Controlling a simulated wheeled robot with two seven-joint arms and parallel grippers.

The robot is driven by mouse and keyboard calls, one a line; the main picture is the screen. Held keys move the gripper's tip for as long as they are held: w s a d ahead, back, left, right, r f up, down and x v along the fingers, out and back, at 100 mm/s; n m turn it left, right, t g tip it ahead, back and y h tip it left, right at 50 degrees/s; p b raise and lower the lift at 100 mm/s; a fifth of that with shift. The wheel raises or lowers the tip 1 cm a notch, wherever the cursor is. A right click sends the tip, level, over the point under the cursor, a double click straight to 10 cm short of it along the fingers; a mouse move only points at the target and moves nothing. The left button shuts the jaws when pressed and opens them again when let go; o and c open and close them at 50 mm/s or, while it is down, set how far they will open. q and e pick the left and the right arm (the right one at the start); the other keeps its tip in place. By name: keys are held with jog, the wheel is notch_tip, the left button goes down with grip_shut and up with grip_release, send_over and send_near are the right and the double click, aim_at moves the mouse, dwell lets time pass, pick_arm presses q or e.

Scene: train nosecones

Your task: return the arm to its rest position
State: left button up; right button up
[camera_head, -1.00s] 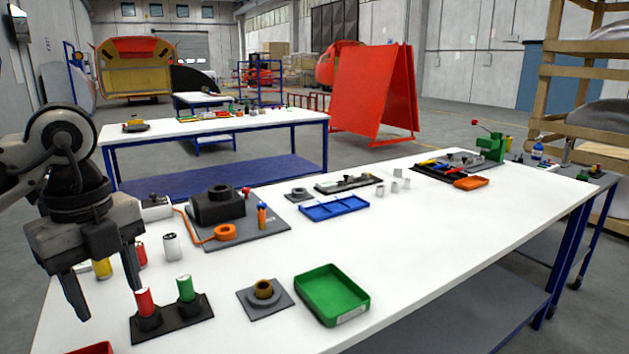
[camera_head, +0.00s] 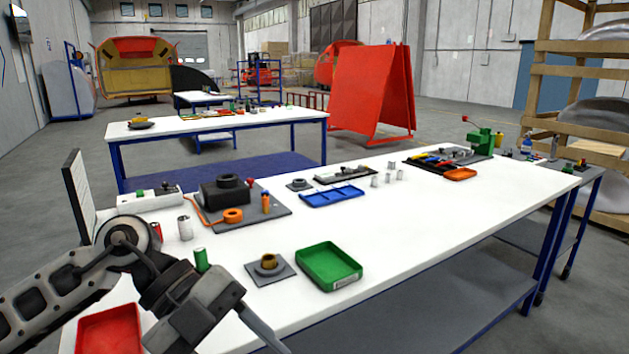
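My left arm comes in from the lower left of the head view, bent low over the near left corner of the white workbench (camera_head: 420,230). My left gripper (camera_head: 232,318) is over the bench's near edge, pointing down and to the right. One finger shows, running toward the bottom edge of the picture; the other is hidden or cut off, so its opening cannot be told. No held object shows. A green cylinder (camera_head: 201,260) stands just behind the wrist, its base hidden by the arm. My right gripper is not in view.
A red tray (camera_head: 112,325) lies beside the forearm. A grey plate with a brass ring (camera_head: 269,262) and a green tray (camera_head: 328,264) are right of the gripper. A black fixture (camera_head: 226,190) and a blue tray (camera_head: 332,196) stand farther back. The bench's right front is clear.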

pick_arm(q)
jog(key=s+d+r+n+t+h, duration=0.1)
jog(key=d+r+n+t+h, duration=0.2)
jog(key=d+h, duration=0.6)
jog(key=w+a+f+n+t+y, duration=0.2)
jog(key=w+a+f+n+t, duration=0.15)
jog(key=n+t, duration=0.5)
jog(key=w+a+f+n+t+y, duration=0.1)
jog(key=w+a+f+n+t, duration=0.25)
jog(key=n+t, duration=0.5)
jog(key=s+a+f+n+y, duration=0.2)
jog(key=a+f+n+y, duration=0.35)
jog(key=f+y, duration=0.4)
jog(key=s+a+f+n+g+y, duration=0.2)
jog(key=s+f+g, duration=0.3)
jog(key=s+f, duration=0.6)
notch_tip(320, 180, down, 4)
jog(key=shift+s+a+g+y, duration=0.15)
jog(key=shift+a+g+y, duration=0.35)
jog(key=shift+a, duration=0.35)
